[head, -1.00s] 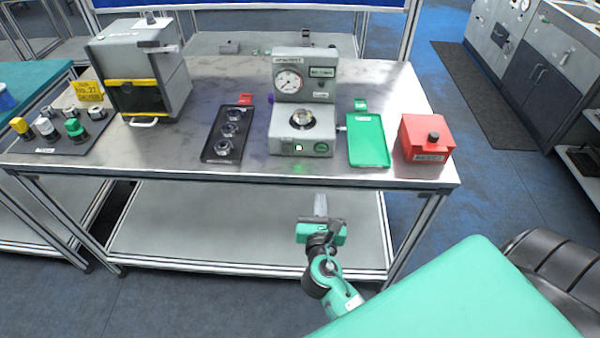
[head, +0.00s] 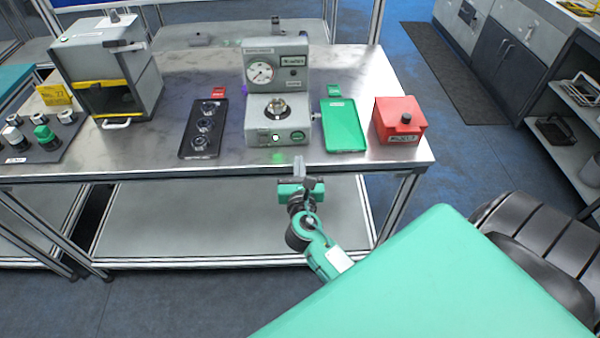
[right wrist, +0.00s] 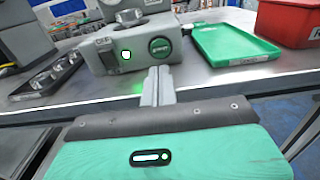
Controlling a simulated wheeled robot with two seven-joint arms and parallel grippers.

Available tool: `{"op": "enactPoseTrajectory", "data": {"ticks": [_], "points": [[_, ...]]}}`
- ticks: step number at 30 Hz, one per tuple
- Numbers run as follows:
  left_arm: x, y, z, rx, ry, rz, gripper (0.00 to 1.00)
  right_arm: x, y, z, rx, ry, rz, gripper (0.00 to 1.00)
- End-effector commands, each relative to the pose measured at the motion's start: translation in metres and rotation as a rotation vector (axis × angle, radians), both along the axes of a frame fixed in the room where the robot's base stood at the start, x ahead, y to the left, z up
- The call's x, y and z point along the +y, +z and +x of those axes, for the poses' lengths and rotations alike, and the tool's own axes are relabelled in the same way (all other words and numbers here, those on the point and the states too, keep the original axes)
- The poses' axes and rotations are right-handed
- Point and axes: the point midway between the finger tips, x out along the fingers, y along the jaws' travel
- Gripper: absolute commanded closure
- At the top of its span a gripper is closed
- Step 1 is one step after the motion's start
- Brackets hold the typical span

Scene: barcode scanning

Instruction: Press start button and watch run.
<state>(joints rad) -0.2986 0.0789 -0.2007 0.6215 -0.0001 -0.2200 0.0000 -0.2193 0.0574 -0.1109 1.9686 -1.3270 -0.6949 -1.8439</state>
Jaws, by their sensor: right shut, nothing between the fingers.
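The grey test machine (head: 277,95) with a round dial stands at the back middle of the table. A metal ring-shaped part (head: 277,108) sits on its lower block. On its front face are a lit white-green square button (right wrist: 125,54) and a round green button (right wrist: 160,46). The machine also shows in the right wrist view (right wrist: 135,38). My right gripper (head: 299,162) is in front of the table's front edge, below the machine's front face. In the right wrist view its fingers (right wrist: 158,76) are shut and empty, pointing toward the buttons, apart from them. My left gripper is out of view.
A black tray (head: 186,146) with several metal rings lies left of the machine. A green tray (head: 343,128) and red box (head: 400,121) stand right. A grey cabinet with yellow trim (head: 108,72) stands at left. The metal table (head: 230,172) is bare along its front strip.

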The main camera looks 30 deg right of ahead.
Motion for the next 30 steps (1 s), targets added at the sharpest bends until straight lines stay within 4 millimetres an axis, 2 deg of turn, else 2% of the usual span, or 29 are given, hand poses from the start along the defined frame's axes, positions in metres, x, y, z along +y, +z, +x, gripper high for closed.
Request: {"op": "enactPoseTrajectory", "data": {"ticks": [3, 10, 15, 26, 30], "points": [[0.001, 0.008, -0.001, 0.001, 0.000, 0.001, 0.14, -0.014, 0.003, 0.023, -0.001, 0.000, -0.002, 1.00], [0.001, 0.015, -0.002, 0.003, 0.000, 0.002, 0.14, -0.031, 0.001, 0.051, 0.000, 0.000, -0.001, 1.00], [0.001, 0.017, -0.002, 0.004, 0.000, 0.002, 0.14, -0.036, 0.000, 0.059, 0.001, 0.000, -0.001, 1.00], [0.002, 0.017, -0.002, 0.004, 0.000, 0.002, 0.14, -0.037, 0.000, 0.060, 0.000, 0.000, 0.000, 1.00], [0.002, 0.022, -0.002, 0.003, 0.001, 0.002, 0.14, -0.043, 0.002, 0.070, -0.001, 0.000, -0.001, 1.00]]}}
